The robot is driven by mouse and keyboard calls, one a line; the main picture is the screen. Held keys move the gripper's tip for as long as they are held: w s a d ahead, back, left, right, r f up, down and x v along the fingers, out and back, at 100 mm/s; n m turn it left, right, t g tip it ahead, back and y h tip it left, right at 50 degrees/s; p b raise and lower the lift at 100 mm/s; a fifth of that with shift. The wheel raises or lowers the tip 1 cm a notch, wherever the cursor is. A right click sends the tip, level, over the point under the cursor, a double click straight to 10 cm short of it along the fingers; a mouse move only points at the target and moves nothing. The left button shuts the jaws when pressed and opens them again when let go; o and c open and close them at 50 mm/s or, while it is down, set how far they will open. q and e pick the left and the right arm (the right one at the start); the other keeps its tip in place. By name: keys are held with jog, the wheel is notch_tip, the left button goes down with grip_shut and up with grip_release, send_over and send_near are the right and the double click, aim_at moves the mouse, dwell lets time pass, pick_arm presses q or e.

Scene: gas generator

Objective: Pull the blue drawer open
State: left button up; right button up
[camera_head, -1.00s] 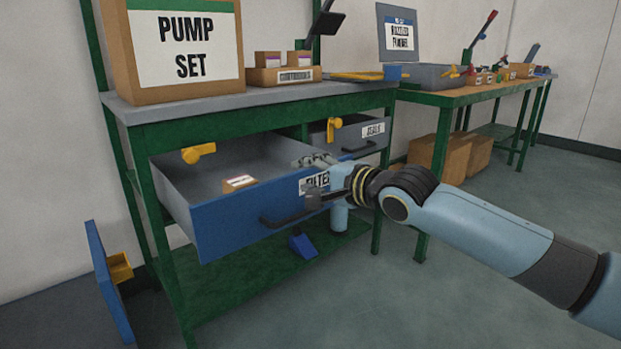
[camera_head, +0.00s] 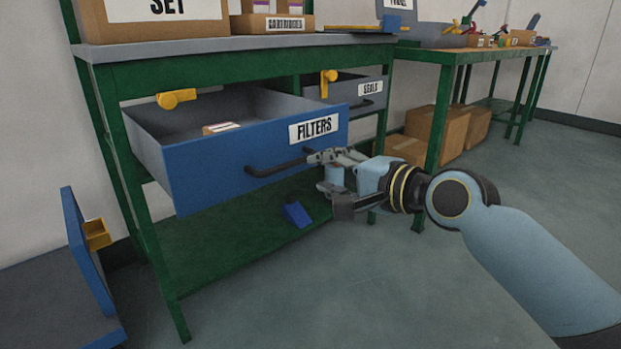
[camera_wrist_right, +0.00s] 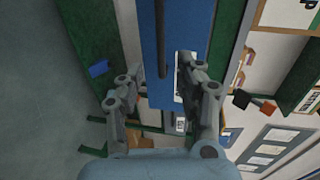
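The blue drawer (camera_head: 235,165), labelled FILTERS, stands pulled well out of the green bench. Its dark bar handle (camera_head: 282,167) runs across the lower part of its front. In the right wrist view, the blue front (camera_wrist_right: 172,15) and the handle (camera_wrist_right: 186,60) show ahead of the fingers. My right gripper (camera_head: 332,180) is open and empty at the handle's right end. My left gripper is out of view.
A grey SEALS drawer (camera_head: 358,88) is at the right, with yellow latches (camera_head: 329,77) (camera_head: 177,99) on the bench. A small box (camera_head: 220,128) lies in the blue drawer. The lower shelf (camera_head: 235,225) holds a blue object (camera_head: 297,214). The floor in front is clear.

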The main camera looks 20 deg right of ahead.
aim_at(291, 166)
jog(key=b+x, duration=0.4)
jog(key=x, duration=0.5)
jog(key=shift+w+f, duration=0.15)
jog(key=shift+w, duration=0.05)
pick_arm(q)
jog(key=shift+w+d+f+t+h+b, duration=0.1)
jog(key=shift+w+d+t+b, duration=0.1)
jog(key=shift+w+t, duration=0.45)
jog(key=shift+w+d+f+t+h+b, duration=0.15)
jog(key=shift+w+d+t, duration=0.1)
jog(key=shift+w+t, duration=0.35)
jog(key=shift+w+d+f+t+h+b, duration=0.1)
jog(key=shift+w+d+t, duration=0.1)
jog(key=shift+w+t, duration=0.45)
pick_arm(e)
jog(key=shift+w+a, duration=0.25)
jog(key=shift+w, duration=0.35)
grip_shut()
